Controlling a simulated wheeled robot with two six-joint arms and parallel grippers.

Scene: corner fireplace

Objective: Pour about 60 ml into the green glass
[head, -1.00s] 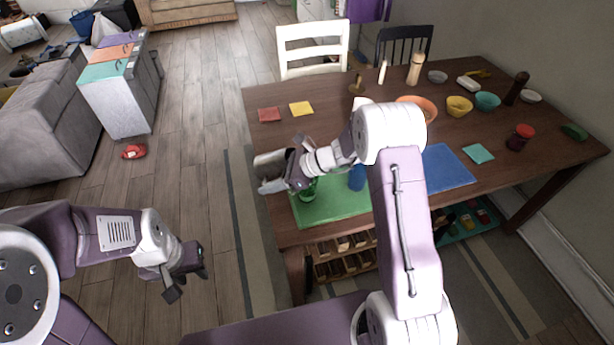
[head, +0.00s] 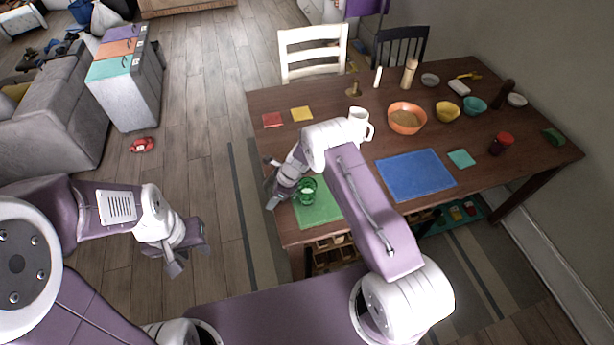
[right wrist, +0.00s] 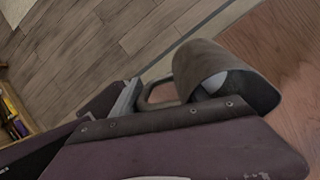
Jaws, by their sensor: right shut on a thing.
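The green glass (head: 307,194) stands upright on the green mat (head: 322,212) near the table's left edge. My right gripper (head: 277,188) is just left of the glass, at the table's edge. In the right wrist view it is shut on the handle of a grey-brown mug (right wrist: 203,62). The mug is tipped well over, its mouth facing the lower right, with a pale patch inside. The mug is hard to make out in the head view. Whether liquid is flowing, and how full the glass is, I cannot tell. My left gripper (head: 190,252) is open and empty above the floor.
A white mug (head: 360,124), an orange bowl (head: 407,118) and a blue mat (head: 416,175) lie right of my right forearm. Red (head: 272,120) and yellow (head: 302,114) squares lie at the back left. Several bowls and a red-lidded jar (head: 502,143) stand farther right.

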